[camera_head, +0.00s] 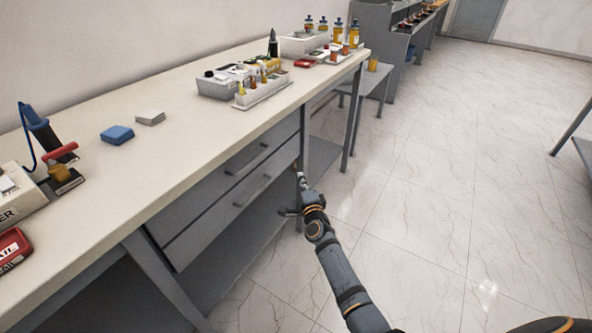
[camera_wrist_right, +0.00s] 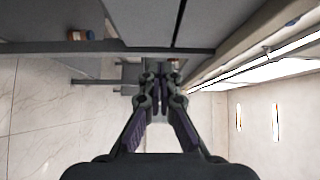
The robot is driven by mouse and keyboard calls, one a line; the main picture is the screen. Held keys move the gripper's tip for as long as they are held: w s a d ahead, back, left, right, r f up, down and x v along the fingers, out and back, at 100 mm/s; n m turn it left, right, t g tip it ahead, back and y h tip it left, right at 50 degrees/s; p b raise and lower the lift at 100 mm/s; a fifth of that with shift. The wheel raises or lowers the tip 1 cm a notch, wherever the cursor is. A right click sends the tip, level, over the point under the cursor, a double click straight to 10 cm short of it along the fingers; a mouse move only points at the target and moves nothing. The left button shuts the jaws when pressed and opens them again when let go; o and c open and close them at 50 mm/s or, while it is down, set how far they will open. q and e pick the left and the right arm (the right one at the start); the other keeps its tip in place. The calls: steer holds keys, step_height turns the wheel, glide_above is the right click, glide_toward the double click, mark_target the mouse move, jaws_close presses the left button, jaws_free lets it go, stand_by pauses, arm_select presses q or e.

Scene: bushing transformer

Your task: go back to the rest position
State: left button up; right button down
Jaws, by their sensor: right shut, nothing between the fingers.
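My right gripper (camera_head: 299,175) is beside the front of the workbench, near the right end of its drawers and below the tabletop. In the right wrist view its fingers (camera_wrist_right: 160,80) are together with nothing between them. The upper drawer (camera_head: 246,161) and the lower drawer (camera_head: 232,205) of the bench both look shut. My left gripper does not show in the head view.
The workbench top (camera_head: 190,125) holds a blue pad (camera_head: 117,134), a grey pad (camera_head: 150,117), a white rack (camera_head: 263,92) and a red tray (camera_head: 10,249). A small side table (camera_head: 372,79) stands past the bench. The tiled floor (camera_head: 450,170) to the right is clear.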

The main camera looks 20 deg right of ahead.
steer(key=s+d+f+n+g+y, duration=0.1)
steer(key=s+f+n+g, duration=0.55)
steer(key=s+f, duration=0.95)
steer(key=s+f+n+g+y, duration=0.1)
steer(key=s+f+n+g, duration=0.5)
steer(key=s+f, duration=1.05)
steer(key=s+d+f+n+g+h, duration=0.1)
steer(key=s+d+f+n+g, duration=0.15)
steer(key=s+f, duration=0.5)
steer(key=s+d+f+n+g+h, duration=0.15)
steer(key=s+f+n, duration=0.25)
steer(key=s, duration=0.6)
arm_select(q)
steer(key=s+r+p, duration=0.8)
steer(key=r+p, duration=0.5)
steer(key=p, duration=0.5)
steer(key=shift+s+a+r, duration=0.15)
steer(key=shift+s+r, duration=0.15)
arm_select(e)
steer(key=s+d+r, duration=0.1)
steer(key=s+r, duration=0.7)
steer(key=r, duration=0.5)
steer(key=shift+s+d+r+y, duration=0.15)
steer(key=shift+s+r+y, duration=0.2)
steer(key=shift+y, duration=0.1)
